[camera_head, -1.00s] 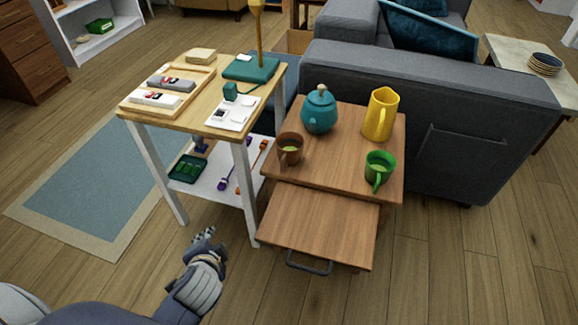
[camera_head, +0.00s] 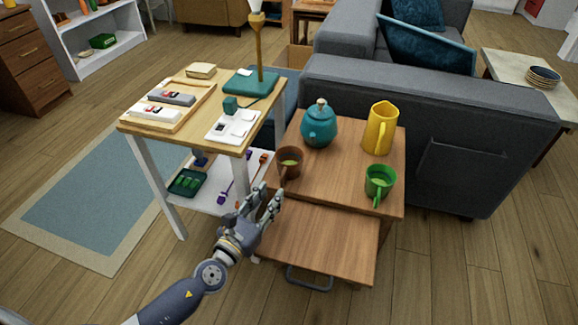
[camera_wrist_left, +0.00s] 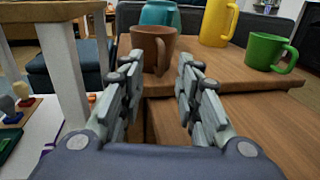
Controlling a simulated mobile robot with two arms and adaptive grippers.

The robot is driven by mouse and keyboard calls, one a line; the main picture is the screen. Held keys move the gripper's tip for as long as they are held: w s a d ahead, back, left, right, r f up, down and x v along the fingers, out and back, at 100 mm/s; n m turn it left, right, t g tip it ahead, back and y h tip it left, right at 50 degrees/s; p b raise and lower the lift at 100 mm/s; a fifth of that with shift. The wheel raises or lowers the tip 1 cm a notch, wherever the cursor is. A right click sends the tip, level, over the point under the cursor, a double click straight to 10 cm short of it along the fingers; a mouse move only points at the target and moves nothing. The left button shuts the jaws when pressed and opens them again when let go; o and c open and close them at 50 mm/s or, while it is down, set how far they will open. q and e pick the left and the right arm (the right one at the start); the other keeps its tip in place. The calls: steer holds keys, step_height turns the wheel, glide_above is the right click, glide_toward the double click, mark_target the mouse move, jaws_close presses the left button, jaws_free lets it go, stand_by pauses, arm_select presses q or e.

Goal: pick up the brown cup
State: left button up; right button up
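The brown cup (camera_head: 290,163) stands upright at the left edge of the wooden side table (camera_head: 338,176), with something green inside it. My left gripper (camera_head: 266,194) is open and empty, just short of the cup on its near left side. In the left wrist view, the brown cup (camera_wrist_left: 153,47) stands ahead, between and beyond the two open fingers (camera_wrist_left: 156,82). Its handle is turned toward the right and near side there. The fingers do not touch the cup. My right gripper is not in view.
A teal teapot (camera_head: 319,126), a yellow pitcher (camera_head: 380,128) and a green mug (camera_head: 380,181) share the table. A lower pulled-out board (camera_head: 322,238) juts toward me. A taller shelf table (camera_head: 187,133) stands close on the left. A grey sofa (camera_head: 440,110) is behind.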

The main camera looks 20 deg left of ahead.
mark_target(281, 181)
arm_select(q)
steer(key=x, duration=0.7)
steer(key=shift+d+r, duration=0.1)
steer(key=shift+r, duration=0.05)
jaws_close()
